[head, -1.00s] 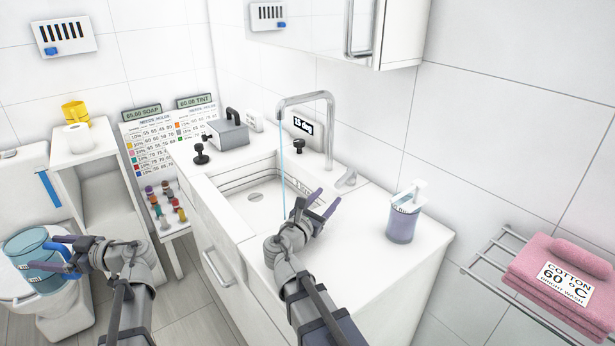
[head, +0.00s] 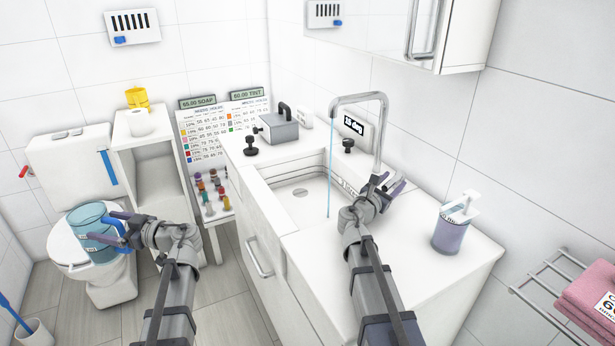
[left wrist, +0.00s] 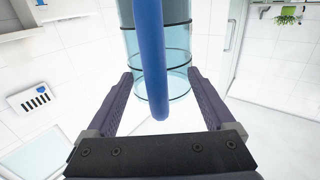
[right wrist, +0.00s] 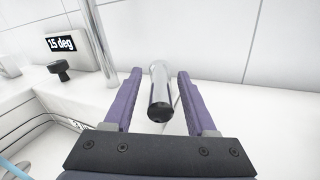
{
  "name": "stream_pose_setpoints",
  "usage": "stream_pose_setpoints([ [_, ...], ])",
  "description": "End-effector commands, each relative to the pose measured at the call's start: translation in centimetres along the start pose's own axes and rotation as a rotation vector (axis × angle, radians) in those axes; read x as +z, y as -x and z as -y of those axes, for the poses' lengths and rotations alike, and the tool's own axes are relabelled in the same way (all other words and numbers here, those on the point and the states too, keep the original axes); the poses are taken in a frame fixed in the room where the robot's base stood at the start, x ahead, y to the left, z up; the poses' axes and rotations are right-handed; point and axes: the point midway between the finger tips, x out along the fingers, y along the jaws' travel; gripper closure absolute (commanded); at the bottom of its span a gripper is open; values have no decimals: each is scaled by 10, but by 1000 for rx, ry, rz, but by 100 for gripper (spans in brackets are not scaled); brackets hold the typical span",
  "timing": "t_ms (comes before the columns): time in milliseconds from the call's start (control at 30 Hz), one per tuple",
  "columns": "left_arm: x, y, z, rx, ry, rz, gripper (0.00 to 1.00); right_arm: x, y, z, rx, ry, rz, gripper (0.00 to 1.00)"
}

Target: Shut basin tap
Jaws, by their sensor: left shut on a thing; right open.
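The chrome basin tap (head: 380,130) stands behind the basin (head: 284,190), and a thin blue stream (head: 330,165) falls from its spout. My right gripper (head: 388,186) is open at the tap's base. In the right wrist view, a chrome lever with a dark end (right wrist: 159,92) lies between its open fingers (right wrist: 158,108); I cannot tell whether they touch it. In the head view the gripper hides the lever. My left gripper (head: 118,228) is shut on the blue handle (left wrist: 151,60) of a translucent blue jug (head: 88,226), held at the toilet.
A small display (right wrist: 66,43) reads 15 deg beside the tap. A black knob (head: 347,146) stands near it. A soap dispenser (head: 453,225) stands on the counter right of my right gripper. A mirror cabinet (head: 450,40) hangs above. Pink towels (head: 590,295) lie on a rack.

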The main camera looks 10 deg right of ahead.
Motion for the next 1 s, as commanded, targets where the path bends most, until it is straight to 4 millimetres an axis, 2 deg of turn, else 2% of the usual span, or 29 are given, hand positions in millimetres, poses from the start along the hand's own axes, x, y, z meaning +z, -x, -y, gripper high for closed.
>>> stream_pose_setpoints([
  [233, 0, 0, 0, 0, -1, -1, 90, 0, 0, 0, 0, 0, 0, 45],
  [700, 0, 0, 0, 0, -1, -1, 90, 0, 0, 0, 0, 0, 0, 98],
  [1000, 0, 0, 0, 0, -1, -1, 90, 0, 0, 0, 0, 0, 0, 100],
])
